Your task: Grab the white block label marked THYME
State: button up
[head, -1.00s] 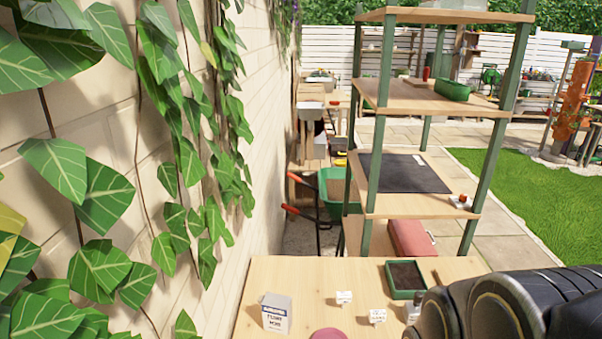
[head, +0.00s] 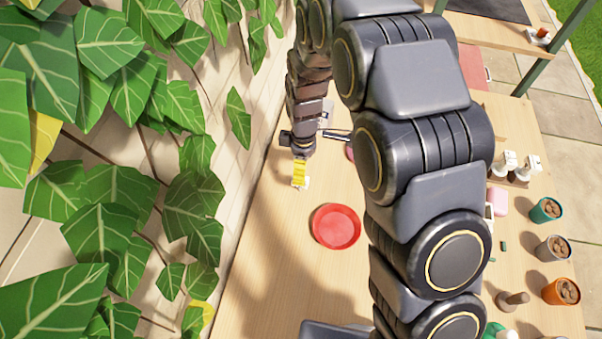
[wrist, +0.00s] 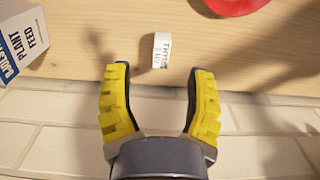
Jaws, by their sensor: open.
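The white block label (wrist: 161,52) stands on the wooden table in the wrist view, its THYME lettering partly readable and turned sideways. It lies just beyond and between my fingertips. My gripper (wrist: 159,76) has its two yellow fingers spread apart, with nothing between them. In the head view my gripper (head: 300,170) is low over the table's left side, seen edge-on. A small white part of the label (head: 302,185) shows at the fingertips there; the rest is hidden.
A red saucer (head: 336,226) lies close by on the table; its edge shows in the wrist view (wrist: 236,4). A plant feed box (wrist: 20,42) stands left in the wrist view. The brick wall (wrist: 250,135) runs close along the table edge. Small pots (head: 553,248) stand at right.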

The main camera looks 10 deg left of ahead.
notch_tip(320, 180, down, 8)
jog(key=shift+s+a+r, duration=0.1)
grip_shut()
dwell(0.4)
